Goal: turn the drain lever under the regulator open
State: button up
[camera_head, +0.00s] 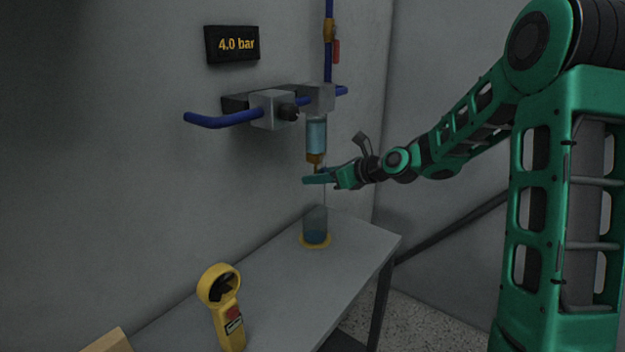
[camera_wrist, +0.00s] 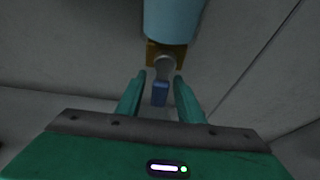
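The regulator (camera_head: 272,109) is a grey block with a black knob on a blue pipe on the wall. Under the grey block at its right hangs a clear bowl (camera_head: 316,136) of bluish liquid with a brass drain fitting (camera_head: 315,158) at its bottom; the fitting also shows in the wrist view (camera_wrist: 166,53). The drain lever (camera_wrist: 160,93) is a small blue tab on a grey stem in front of the fitting. My gripper (camera_wrist: 159,82) is open, its two fingers on either side of the lever with gaps visible. In the head view my gripper (camera_head: 318,179) is just below the fitting.
A clear cup (camera_head: 315,225) with liquid stands on a yellow ring on the grey table (camera_head: 278,264) below. A yellow handheld meter (camera_head: 223,305) stands nearer. A display (camera_head: 232,44) reads 4.0 bar. A red-handled valve (camera_head: 336,50) sits on the upper pipe.

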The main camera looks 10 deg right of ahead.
jog(key=v, duration=0.9)
jog(key=s+d+f+n+g+h, duration=0.2)
jog(key=s+d+f+n+h, duration=0.15)
jog(key=s+n, duration=0.35)
jog(key=s+d+f+n+g+h, duration=0.25)
jog(key=s+d+f+n, duration=0.2)
jog(key=s, duration=0.35)
jog(key=s+d+n+g, duration=0.2)
jog(key=s+n, duration=0.1)
jog(key=s, duration=0.6)
jog(key=s+d+n+g+h, duration=0.1)
jog(key=s+n, duration=0.3)
jog(key=s, duration=0.4)
jog(key=s+d+n+g+h, duration=0.1)
jog(key=s+d+n+g, duration=0.2)
jog(key=s, duration=0.6)
jog(key=shift+s+f, duration=0.15)
jog(key=shift+s, duration=0.15)
jog(key=shift+n, duration=0.25)
